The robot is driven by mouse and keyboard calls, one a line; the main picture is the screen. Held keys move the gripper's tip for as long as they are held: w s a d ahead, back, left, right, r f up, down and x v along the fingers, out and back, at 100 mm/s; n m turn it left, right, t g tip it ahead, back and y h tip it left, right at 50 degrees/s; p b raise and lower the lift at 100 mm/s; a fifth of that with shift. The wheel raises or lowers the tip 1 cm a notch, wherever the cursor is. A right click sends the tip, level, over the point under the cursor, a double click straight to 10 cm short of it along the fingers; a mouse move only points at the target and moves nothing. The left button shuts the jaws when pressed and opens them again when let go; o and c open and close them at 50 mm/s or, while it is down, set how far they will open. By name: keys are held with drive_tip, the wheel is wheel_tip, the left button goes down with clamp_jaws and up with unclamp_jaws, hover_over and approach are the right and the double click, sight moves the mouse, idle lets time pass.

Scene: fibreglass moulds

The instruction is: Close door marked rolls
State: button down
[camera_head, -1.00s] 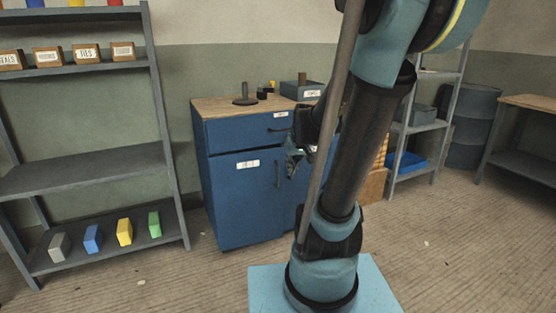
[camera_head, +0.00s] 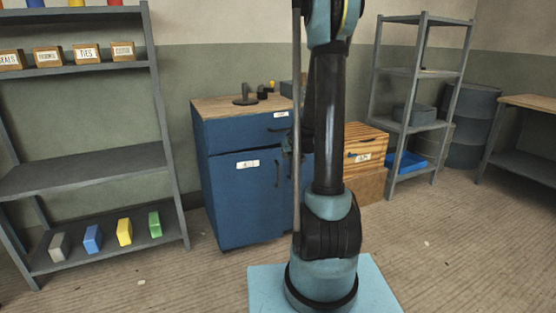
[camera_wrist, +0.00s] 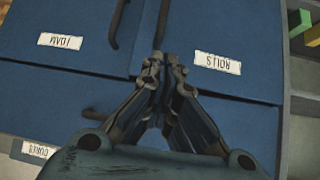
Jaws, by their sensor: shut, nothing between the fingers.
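The blue cabinet (camera_head: 230,205) stands behind my arm in the head view. In the wrist view, which looks upside down, the door marked ROLLS (camera_wrist: 250,85) is on the right and the FOAM door (camera_wrist: 60,18) on the left. The rolls door also shows left of my arm in the head view (camera_head: 235,195), with a dark handle. It looks nearly flush with the front; I cannot tell whether it is slightly ajar. My gripper (camera_wrist: 165,62) is shut and empty beside the inner edge of the rolls door. Contact is unclear. My arm hides the other door in the head view.
A drawer (camera_wrist: 95,130) marked CORES sits above the doors. A grey shelf rack (camera_head: 90,170) with coloured blocks stands left. Wooden crates (camera_head: 365,150) and another rack (camera_head: 405,120) stand right. Floor before the cabinet is clear to the left.

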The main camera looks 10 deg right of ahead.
drive_tip(key=x, duration=0.4)
drive_tip(key=w+r+x, duration=0.1)
drive_tip(key=x, duration=0.7)
drive_tip(key=shift+w, duration=0.4)
drive_tip(key=shift+w+a, duration=0.2)
drive_tip(key=shift+w, duration=0.65)
